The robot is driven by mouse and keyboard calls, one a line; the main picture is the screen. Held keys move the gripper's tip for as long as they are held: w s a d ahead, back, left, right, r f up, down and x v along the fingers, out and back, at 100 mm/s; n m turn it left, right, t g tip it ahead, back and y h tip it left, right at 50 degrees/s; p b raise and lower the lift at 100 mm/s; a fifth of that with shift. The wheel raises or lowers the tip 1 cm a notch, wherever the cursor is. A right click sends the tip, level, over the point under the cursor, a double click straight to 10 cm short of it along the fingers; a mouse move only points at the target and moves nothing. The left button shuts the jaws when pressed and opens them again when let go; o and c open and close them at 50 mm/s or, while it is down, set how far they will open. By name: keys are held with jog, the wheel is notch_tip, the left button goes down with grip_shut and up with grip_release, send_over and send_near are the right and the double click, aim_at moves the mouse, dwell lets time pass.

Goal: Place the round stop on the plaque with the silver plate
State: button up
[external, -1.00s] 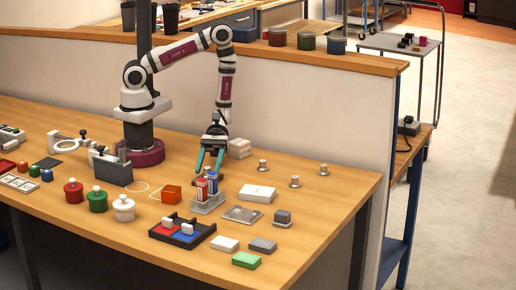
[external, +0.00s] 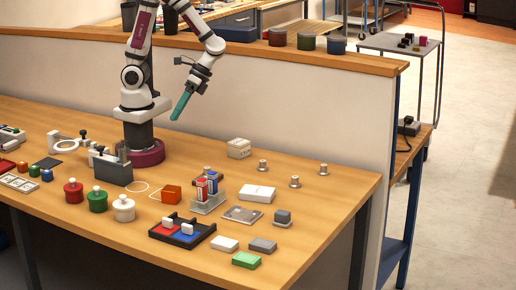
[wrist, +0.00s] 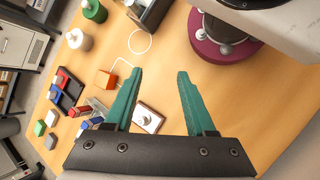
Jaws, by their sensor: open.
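Small round metal stops stand at the back right of the table: one (external: 262,166), a second (external: 294,182) and a third (external: 323,169). A plaque with a silver-grey plate (external: 242,214) lies flat near the table's middle right. A white plaque (external: 257,193) with a small mark lies just behind it. My gripper (external: 176,114) is raised high above the table beside my base, well away from these things. In the wrist view its green fingers (wrist: 160,73) are apart with nothing between them. I cannot clearly identify the stops or the silver plaque in the wrist view.
A clear holder (external: 208,205) with red and blue pieces stands left of the silver plaque. A pale box (external: 238,148) stands behind it. Several small blocks, including a green one (external: 246,260), lie in front. Lidded pots (external: 124,209) stand left. The right table end is clear.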

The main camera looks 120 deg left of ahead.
jog(key=s+a+r+m+t+y, duration=0.3)
jog(key=s+a+r+m+y, duration=0.1)
jog(key=m+y, duration=0.4)
jog(key=shift+s+a+r+m+t, duration=0.25)
jog(key=shift+r+m, duration=0.5)
jog(key=shift+m, duration=0.45)
